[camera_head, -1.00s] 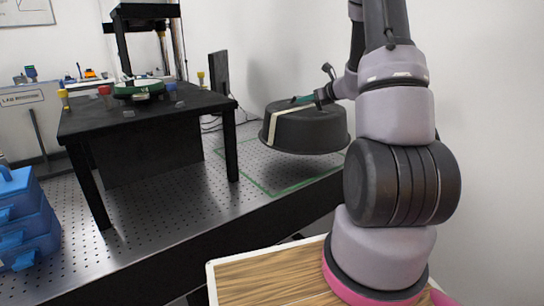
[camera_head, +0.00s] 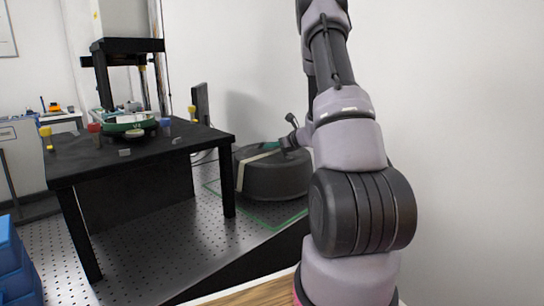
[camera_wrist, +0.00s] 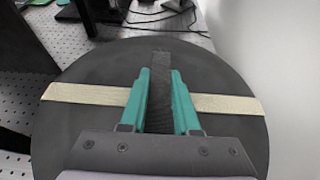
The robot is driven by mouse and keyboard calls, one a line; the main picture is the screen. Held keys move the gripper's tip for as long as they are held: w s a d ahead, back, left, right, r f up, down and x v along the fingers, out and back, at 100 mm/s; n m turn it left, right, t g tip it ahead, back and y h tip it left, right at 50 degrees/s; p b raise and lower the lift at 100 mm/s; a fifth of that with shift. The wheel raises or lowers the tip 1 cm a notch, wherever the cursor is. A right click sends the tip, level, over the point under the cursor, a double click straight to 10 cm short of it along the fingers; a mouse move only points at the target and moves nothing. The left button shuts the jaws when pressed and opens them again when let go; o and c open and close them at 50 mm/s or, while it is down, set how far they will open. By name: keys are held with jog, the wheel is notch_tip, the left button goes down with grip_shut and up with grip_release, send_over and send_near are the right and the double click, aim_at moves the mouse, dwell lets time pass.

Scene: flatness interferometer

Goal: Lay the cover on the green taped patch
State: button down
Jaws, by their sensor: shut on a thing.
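The cover (camera_head: 275,180) is a round, dark grey drum with a cream strap over it. In the head view it sits low at the right of the perforated bench top, over the green taped patch (camera_head: 262,220). Green tape shows along its left and front; the rest is hidden. I cannot tell whether its bottom touches the bench. In the wrist view the cover (camera_wrist: 95,75) fills the middle, and my gripper (camera_wrist: 160,72) has its two teal fingers shut on its dark upright handle. In the head view my gripper (camera_head: 268,147) is at the cover's top, partly hidden.
A black table (camera_head: 120,155) with an instrument and small colored-capped items stands left of the cover, its right front leg close by. Blue boxes (camera_head: 12,262) are at the lower left. A white wall is behind and right. Cables (camera_wrist: 165,15) lie beyond the cover.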

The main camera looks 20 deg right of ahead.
aim_at(274, 153)
jog(key=shift+f, duration=1.75)
jog(key=c, duration=0.6)
grip_release()
jog(key=shift+c, duration=0.2)
